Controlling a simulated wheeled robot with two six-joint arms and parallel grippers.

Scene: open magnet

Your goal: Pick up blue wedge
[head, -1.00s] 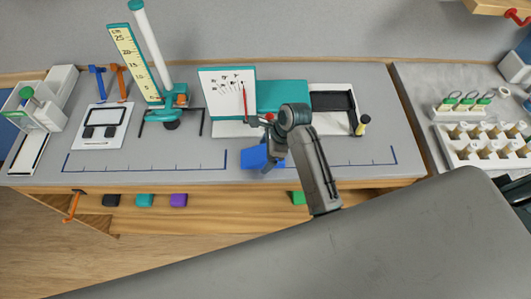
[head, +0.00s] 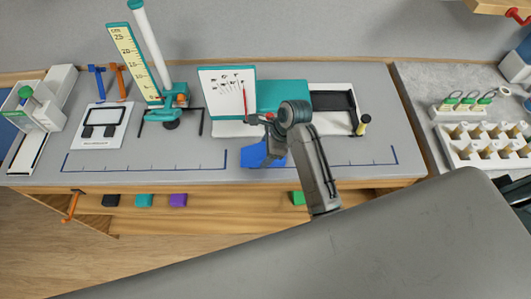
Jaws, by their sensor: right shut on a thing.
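The blue wedge (head: 256,155) is at the front middle of the grey bench, near the marked blue line. My right gripper (head: 268,148) is over it, with its arm coming in from the lower right. The right gripper is shut on the wedge, but the wrist and arm hide the fingertips and part of the wedge. I cannot tell whether the wedge touches the bench. My left gripper is not in view.
Behind the wedge stand a white dial board (head: 229,92) and a teal block (head: 283,95). A ruler stand (head: 134,62) is to the left. A vial rack (head: 484,144) is on the right bench.

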